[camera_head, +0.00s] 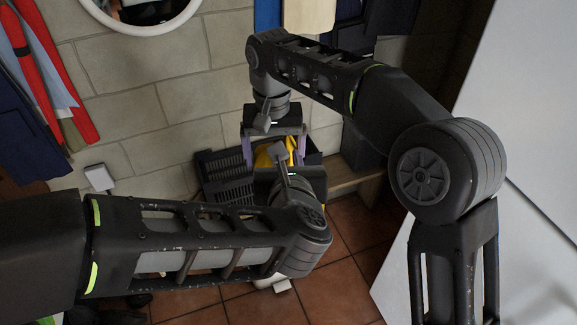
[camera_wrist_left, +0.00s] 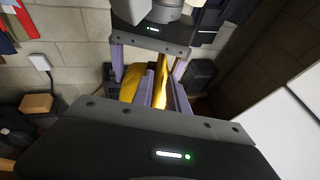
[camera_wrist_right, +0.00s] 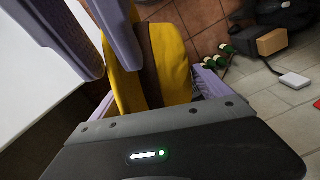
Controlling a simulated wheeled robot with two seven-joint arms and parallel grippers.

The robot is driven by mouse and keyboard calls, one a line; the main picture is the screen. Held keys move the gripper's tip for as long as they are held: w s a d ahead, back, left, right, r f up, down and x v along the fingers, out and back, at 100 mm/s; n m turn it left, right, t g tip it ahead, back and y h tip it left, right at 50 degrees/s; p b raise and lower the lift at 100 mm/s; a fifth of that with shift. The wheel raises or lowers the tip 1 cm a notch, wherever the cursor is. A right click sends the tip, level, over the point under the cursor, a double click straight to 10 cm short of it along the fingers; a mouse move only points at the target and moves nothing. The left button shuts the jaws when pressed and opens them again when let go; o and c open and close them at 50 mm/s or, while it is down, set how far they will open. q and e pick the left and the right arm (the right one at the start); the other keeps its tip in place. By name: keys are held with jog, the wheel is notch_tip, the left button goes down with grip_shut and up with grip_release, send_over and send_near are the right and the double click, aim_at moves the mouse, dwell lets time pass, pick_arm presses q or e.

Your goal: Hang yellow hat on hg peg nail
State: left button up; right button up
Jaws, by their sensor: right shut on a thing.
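The yellow hat (camera_head: 263,159) shows only in part between my two grippers in the head view. In the right wrist view the hat (camera_wrist_right: 172,62) is large, with a brown band, and stands between the purple fingers. My right gripper (camera_head: 270,150) points down and is shut on the hat; it also shows at the top of the left wrist view (camera_wrist_left: 148,68). My left gripper (camera_wrist_left: 162,82) is close below and facing it, its fingers apart beside the yellow cloth. In the head view my left arm hides part of the hat. I cannot make out the peg nail.
A black crate (camera_head: 222,178) and a wooden bench (camera_head: 350,183) stand by the block wall. Clothes (camera_head: 35,80) hang at the left. A round mirror (camera_head: 145,22) is above. White panels (camera_head: 520,120) stand at the right. Green bottles (camera_wrist_right: 215,60) are on the floor.

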pick_arm(q)
jog(key=x, duration=0.6)
jog(key=shift+w+f, duration=0.2)
jog(key=shift+w, duration=0.15)
jog(key=shift+c, duration=0.6)
grip_shut()
pick_arm(e)
jog(key=o, duration=1.2)
jog(key=shift+o, duration=0.2)
